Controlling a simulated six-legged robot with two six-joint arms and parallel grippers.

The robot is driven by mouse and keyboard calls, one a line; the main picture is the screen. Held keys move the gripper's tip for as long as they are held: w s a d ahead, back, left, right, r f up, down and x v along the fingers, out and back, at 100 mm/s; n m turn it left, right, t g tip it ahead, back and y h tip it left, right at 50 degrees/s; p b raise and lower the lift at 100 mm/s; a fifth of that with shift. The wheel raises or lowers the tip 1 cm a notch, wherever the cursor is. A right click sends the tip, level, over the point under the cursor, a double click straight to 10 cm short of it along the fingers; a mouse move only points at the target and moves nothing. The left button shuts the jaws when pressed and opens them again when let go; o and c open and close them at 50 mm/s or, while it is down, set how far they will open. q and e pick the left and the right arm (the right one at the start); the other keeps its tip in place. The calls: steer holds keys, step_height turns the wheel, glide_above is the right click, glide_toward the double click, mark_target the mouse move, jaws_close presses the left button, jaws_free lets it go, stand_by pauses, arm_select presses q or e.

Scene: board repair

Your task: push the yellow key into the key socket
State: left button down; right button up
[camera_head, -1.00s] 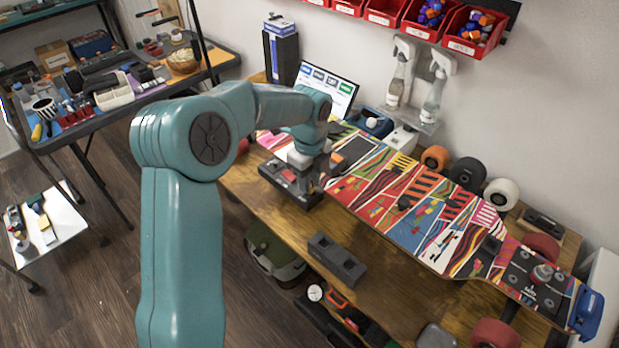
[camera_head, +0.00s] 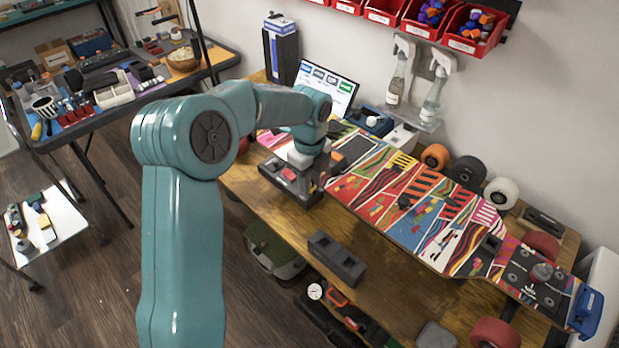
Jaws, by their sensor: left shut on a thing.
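My left arm comes in from the left and reaches over the workbench. My left gripper (camera_head: 311,178) points down at a dark box (camera_head: 272,169) with red parts on top, by the left end of the skateboard. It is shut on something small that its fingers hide. I cannot make out the yellow key. The key socket is not clearly seen; it may be on the dark box, partly behind my gripper. My right gripper is not in view.
A colourful skateboard deck (camera_head: 400,222) lies along the workbench (camera_head: 395,290). A dark grey block (camera_head: 337,258) sits near the front edge. A laptop (camera_head: 328,88), spray bottles (camera_head: 433,98) and several wheels (camera_head: 501,193) stand behind. Red bins (camera_head: 475,45) hang on the wall.

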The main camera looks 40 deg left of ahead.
arm_select(q)
steer(key=shift+f, duration=0.45)
stand_by(0.5)
steer(key=c, duration=0.6)
jaws_free()
steer(key=shift+r, duration=0.2)
steer(key=shift+r+p, duration=1.25)
steer(key=shift+r, duration=0.15)
steer(key=shift+r, duration=0.1)
step_height(320, 180, up, 6)
steer(key=p, duration=0.5)
steer(key=shift+f, duration=0.2)
